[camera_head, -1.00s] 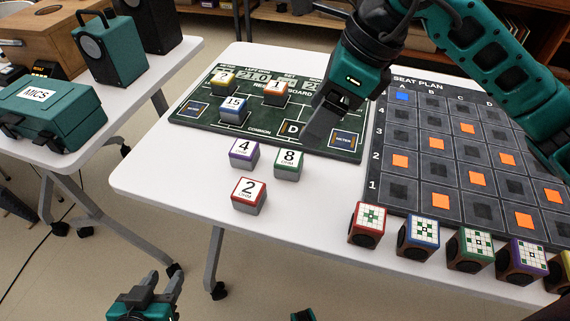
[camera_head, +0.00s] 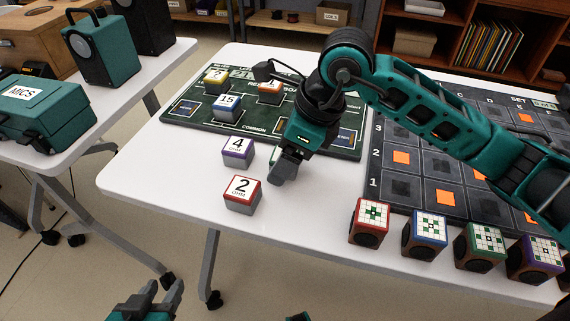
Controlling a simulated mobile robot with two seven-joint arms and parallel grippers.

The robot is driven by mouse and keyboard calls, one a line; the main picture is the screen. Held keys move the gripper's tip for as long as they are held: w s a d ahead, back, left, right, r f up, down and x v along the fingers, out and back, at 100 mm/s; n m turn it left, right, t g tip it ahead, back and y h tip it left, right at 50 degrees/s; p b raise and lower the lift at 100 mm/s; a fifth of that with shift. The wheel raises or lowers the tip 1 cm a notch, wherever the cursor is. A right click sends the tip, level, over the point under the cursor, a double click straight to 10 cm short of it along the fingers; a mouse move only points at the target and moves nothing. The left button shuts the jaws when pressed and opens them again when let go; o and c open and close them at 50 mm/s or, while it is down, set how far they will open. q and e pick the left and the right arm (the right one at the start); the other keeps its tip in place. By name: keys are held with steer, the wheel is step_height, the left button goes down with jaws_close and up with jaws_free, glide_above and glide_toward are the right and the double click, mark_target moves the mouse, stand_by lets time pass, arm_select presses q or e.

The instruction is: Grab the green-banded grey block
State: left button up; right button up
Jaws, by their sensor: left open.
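The green-banded grey block, marked 8 in the earlier picture, is hidden now behind my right gripper (camera_head: 283,170). That gripper points down at the block's place on the white table, its arm coming in from the right. Its fingers are seen from one side, so I cannot tell whether they are apart or touch the block. My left gripper (camera_head: 161,294) is low at the left, off the table's front edge, open and empty.
A purple-banded block 4 (camera_head: 237,155) and a red-banded block 2 (camera_head: 242,198) stand close left of the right gripper. Behind is a green board (camera_head: 185,125) with blocks. Several patterned cubes (camera_head: 369,222) line the front right by the seat plan (camera_head: 403,187).

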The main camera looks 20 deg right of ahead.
steer(key=shift+a+f, duration=0.1)
steer(key=shift+f, duration=0.1)
steer(key=shift+c, duration=0.4)
steer(key=c, duration=0.9)
steer(key=shift+c, duration=0.5)
steer(key=shift+r, duration=0.15)
